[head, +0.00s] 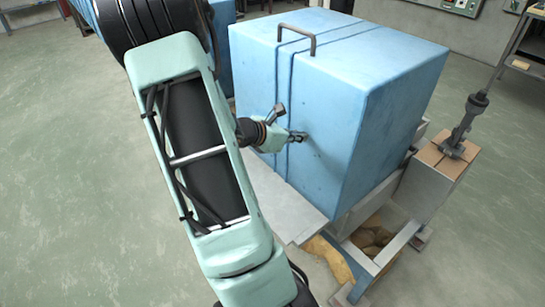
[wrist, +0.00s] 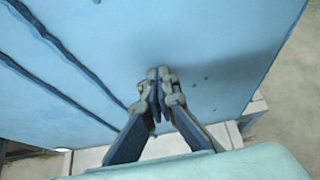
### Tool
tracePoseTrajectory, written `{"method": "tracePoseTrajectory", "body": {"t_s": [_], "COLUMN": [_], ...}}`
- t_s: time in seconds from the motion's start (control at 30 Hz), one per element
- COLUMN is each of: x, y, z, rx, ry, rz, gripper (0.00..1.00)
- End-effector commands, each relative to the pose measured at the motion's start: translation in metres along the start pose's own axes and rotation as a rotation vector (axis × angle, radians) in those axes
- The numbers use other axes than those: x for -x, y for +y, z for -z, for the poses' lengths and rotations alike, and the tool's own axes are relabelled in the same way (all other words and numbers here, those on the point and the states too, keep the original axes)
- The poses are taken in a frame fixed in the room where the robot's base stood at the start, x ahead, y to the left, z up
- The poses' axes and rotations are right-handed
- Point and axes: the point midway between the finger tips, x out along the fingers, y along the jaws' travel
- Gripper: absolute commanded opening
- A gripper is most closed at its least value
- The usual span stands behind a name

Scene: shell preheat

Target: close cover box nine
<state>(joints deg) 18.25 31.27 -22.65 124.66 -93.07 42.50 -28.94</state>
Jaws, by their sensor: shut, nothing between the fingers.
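A large light-blue cover box (head: 365,85) with a dark bent handle (head: 310,38) on top stands over a low metal frame. Two dark seams run across its top and down its near side. I see no number on it. My gripper (head: 300,136) is shut and empty, in front of the box's near side, just right of the seams. In the wrist view the blue side (wrist: 220,60) fills most of the picture, and the closed fingertips (wrist: 159,74) point at it. I cannot tell whether they touch it. My arm hides part of the box's left side.
A grey metal plate (head: 285,203) juts out below the box's near side. The frame (head: 372,262) has an open bay with brown lumps inside. A brown-topped block (head: 440,160) with a grey upright rod stands right. Another blue box (head: 223,35) is behind my arm.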

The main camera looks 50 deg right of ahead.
Motion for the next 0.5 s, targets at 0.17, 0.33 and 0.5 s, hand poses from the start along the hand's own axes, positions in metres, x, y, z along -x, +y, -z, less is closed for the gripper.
{"method": "tracePoseTrajectory", "body": {"t_s": [0.17, 0.33, 0.5], "x": [-0.061, -0.109, -0.149], "y": [-0.002, -0.002, -0.001], "z": [-0.032, -0.061, -0.085], "rx": [-0.003, -0.001, 0.002], "ry": [-0.005, -0.003, -0.002], "rz": [0.006, 0.005, 0.003], "gripper": [0.0, 0.0, 0.0]}}
